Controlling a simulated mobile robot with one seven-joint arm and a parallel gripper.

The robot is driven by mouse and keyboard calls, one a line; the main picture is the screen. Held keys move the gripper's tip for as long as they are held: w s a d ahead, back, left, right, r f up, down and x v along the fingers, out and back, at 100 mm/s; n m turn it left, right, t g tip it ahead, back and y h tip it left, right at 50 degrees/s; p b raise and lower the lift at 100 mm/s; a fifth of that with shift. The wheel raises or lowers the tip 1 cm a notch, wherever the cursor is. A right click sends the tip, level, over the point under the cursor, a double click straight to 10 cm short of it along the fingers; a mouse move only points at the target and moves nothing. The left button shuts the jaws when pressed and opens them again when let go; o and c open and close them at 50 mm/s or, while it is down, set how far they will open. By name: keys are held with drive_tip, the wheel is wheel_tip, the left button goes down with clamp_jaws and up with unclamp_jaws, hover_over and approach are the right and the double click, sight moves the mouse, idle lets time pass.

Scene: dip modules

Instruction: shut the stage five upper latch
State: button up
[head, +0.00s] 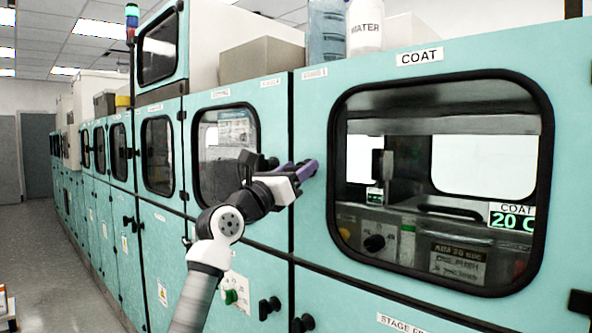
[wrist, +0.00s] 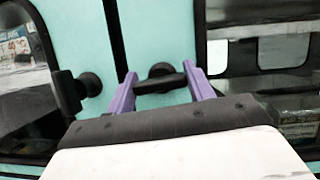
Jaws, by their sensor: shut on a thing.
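My gripper (head: 303,169), with purple fingers, is at the teal panel just left of the large COAT window. In the wrist view its two fingers are on either side of a black latch handle (wrist: 158,83) and shut on it. The handle's bar lies roughly crosswise between the fingers, tilted slightly, and a round black knob base (wrist: 161,70) shows behind it. In the head view this latch is mostly hidden by my gripper. The stage label (head: 400,325) below the window is cut off, so I cannot read its number.
Another black latch (wrist: 85,88) sits left of the dark seam, near my gripper. Two lower black knobs (head: 269,308) are below my arm. The COAT window (head: 543,180) has a raised black frame. The aisle floor (head: 50,240) at left is clear.

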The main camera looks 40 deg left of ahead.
drive_tip(key=n+y, duration=0.1)
drive_tip(key=n, duration=0.2)
drive_tip(key=n+y, duration=0.2)
drive_tip(key=n, duration=0.1)
drive_tip(key=shift+g+b, duration=0.3)
drive_tip(key=n+y+b, duration=0.1)
drive_tip(key=n, duration=0.2)
drive_tip(key=n+g+y+b, duration=0.1)
drive_tip(key=n, duration=0.2)
drive_tip(key=shift+f+y, duration=0.1)
drive_tip(key=shift+y, duration=0.2)
drive_tip(key=n+g, duration=0.1)
drive_tip(key=n, duration=0.1)
drive_tip(key=n+g, duration=0.1)
drive_tip(key=n, duration=0.2)
drive_tip(key=shift+y+b, duration=0.35)
drive_tip(key=shift+y, duration=0.05)
drive_tip(key=shift+n+g, duration=0.8)
drive_tip(key=shift+n, duration=1.1)
drive_tip(key=o, duration=1)
drive_tip(key=b+v, duration=0.2)
drive_tip(key=v, duration=1.1)
drive_tip(key=shift+s+d+r+b, duration=0.15)
drive_tip(key=shift+s+r+b, duration=0.05)
drive_tip(key=shift+s+b, duration=0.15)
